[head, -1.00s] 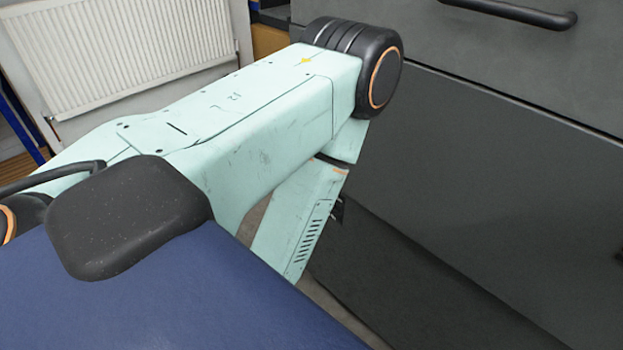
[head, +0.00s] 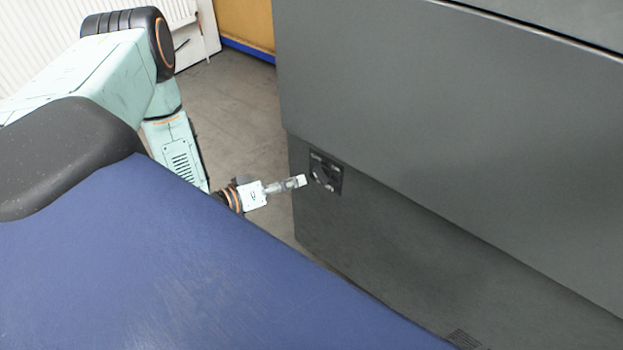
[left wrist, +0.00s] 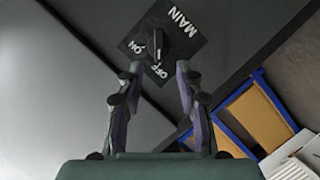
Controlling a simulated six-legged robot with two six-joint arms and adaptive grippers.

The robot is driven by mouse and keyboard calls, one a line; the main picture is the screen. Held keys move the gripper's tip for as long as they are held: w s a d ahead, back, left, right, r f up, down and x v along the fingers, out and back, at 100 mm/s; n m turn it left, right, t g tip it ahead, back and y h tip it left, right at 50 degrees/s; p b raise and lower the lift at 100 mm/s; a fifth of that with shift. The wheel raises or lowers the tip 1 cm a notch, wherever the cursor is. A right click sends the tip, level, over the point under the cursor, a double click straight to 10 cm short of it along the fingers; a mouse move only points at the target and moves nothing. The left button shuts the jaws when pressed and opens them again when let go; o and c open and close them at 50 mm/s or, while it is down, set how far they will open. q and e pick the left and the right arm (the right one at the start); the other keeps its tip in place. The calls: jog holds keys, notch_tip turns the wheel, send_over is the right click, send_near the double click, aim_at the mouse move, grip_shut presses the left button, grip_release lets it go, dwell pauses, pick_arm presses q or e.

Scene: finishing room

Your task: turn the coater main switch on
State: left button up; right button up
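The coater main switch is a black plate (head: 326,173) low on the grey cabinet side, near its left edge. In the left wrist view the plate (left wrist: 185,28) reads MAIN, ON and OFF. Its dark knob (left wrist: 155,44) lies in line with the OFF mark. My left gripper (head: 303,181) is just left of the plate in the head view. In the left wrist view its two fingers (left wrist: 158,68) are spread and empty, pointing at the knob. I cannot tell whether they touch the plate. My right gripper is not in view.
The grey coater cabinet (head: 440,130) fills the right side. Free floor (head: 235,115) lies to its left. A white radiator (head: 45,45) and a yellow panel with a blue edge (head: 246,28) stand behind. My blue body covers the lower left.

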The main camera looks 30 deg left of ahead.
aim_at(317, 177)
pick_arm(q)
jog(key=b+x, duration=0.2)
jog(key=x, duration=0.3)
jog(key=shift+w+d+f, duration=0.15)
jog(key=shift+d+f, duration=0.1)
jog(key=shift+w+d, duration=0.2)
jog(key=shift+w, duration=0.3)
grip_shut()
